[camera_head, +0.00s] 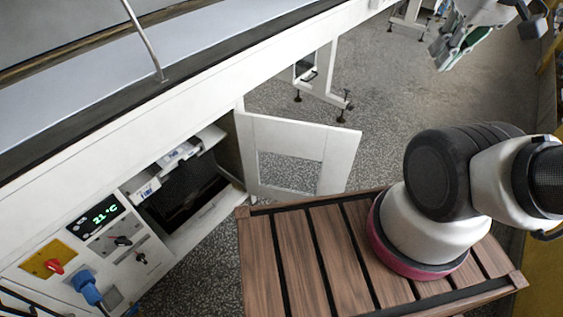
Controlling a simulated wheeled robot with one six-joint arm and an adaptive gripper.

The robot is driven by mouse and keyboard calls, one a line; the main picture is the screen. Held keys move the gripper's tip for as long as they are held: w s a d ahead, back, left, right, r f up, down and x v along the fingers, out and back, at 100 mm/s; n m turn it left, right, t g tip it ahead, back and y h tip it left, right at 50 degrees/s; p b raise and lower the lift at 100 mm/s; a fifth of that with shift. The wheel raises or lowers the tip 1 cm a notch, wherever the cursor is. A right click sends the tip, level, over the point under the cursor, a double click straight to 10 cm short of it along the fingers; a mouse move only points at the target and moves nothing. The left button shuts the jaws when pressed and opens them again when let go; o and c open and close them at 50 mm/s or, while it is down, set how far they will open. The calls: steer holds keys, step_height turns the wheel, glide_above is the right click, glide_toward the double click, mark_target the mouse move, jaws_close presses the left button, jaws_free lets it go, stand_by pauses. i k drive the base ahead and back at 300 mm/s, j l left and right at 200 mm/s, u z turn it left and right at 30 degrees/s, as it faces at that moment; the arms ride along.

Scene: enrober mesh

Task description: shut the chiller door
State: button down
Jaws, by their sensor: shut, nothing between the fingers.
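The chiller door (337,163) is a white framed panel with a window opening in its middle, through which the speckled floor shows. It stands open, swung well out from the white machine, with its left edge at the machine's side. The chiller opening (187,197) is dark and uncovered to the left of the door. My gripper (457,45) shows partly at the top right, greyish with green-tinted parts. It is shut and empty, well apart from the door, beyond it and to the right.
The machine's control panel (107,232) has a green 21 °C display, knobs and a blue plug. My slatted wooden deck lies close below the door. A white leg frame (322,90) stands behind the door. Open speckled floor (395,95) lies behind and right of it.

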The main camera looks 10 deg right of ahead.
mark_target(336, 147)
steer(key=i+l+u, duration=0.25)
steer(key=l+u, duration=0.15)
steer(key=l, duration=0.2)
steer(key=i+l+u, duration=0.2)
steer(key=l+u, duration=0.25)
steer(key=l, duration=0.25)
steer(key=l+u, duration=0.4)
steer(key=l, duration=0.3)
steer(key=l+u, duration=0.4)
steer(key=l, duration=0.35)
steer(key=l+u, duration=0.4)
steer(key=k+l+u, duration=0.1)
steer(key=l+u, duration=0.35)
steer(key=l, duration=0.15)
steer(key=l+u, duration=0.35)
steer(key=l, duration=0.2)
steer(key=l+u, duration=0.35)
steer(key=l, duration=0.25)
steer(key=k+l+u, duration=0.15)
steer(key=k+l, duration=0.3)
steer(key=k, duration=0.15)
steer(key=k+j+z, duration=0.1)
steer(key=j, duration=0.25)
steer(key=k+j+z, duration=0.1)
steer(key=k+j, duration=0.25)
